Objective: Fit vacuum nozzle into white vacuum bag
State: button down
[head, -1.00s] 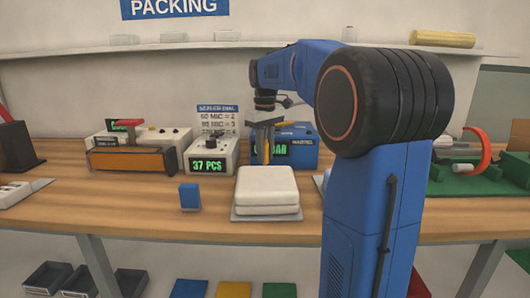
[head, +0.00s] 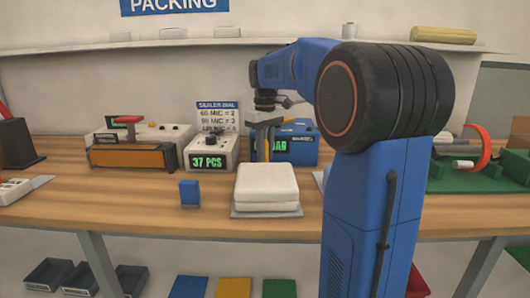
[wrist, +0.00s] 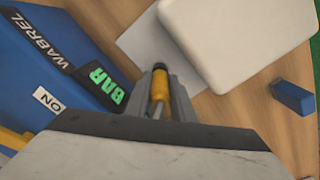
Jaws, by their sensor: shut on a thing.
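The white bag (head: 266,182), a stacked white cushion-like bundle, lies on a thin grey sheet (head: 268,214) on the table. It also fills the top right of the wrist view (wrist: 245,35). My gripper (wrist: 160,85) is shut on a yellow, dark-tipped cylinder (wrist: 160,82), seemingly the vacuum nozzle, pointing down. In the head view my gripper (head: 262,158) is behind the bag, in front of the blue vacuum machine (head: 296,147). In the wrist view the nozzle tip appears close to the sheet's edge. I cannot tell whether they touch or where the bag's opening is.
A small blue block (head: 189,194) stands left of the bag. The sealer (head: 132,158) and the box reading 37 PCS (head: 212,154) stand behind it. A green fixture (head: 465,178) is at the right. The front left of the table is mostly clear.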

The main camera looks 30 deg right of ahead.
jog(key=shift+f, duration=0.4)
jog(key=c, duration=1.4)
grip_release()
jog(key=shift+c, duration=0.2)
notch_tip(320, 180, up, 17)
jog(key=shift+r, duration=0.2)
